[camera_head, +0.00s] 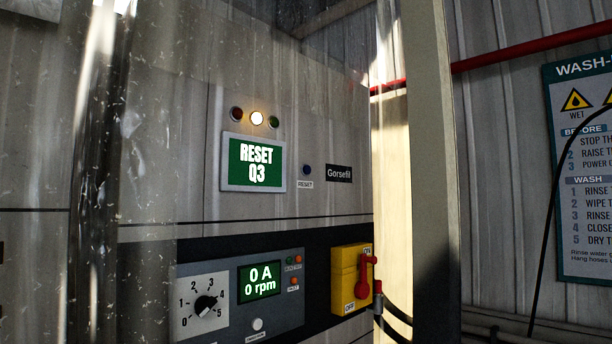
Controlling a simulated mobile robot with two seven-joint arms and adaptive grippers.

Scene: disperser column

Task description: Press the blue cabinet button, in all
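The blue cabinet button (306,169) is a small dark blue round knob on the grey cabinet (340,120), with a small "RESET" label under it. It sits just right of a green screen (256,163) that reads "RESET Q3". Nothing covers the button. Neither of my grippers is in the head view, so where they are relative to the button does not show.
A lit lamp (257,118) glows between a red and a green one. Below are a dial panel (225,318) and a yellow switch box (350,275) with a red handle. A clear column (100,150) stands at left, a grey post (432,150) at right.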

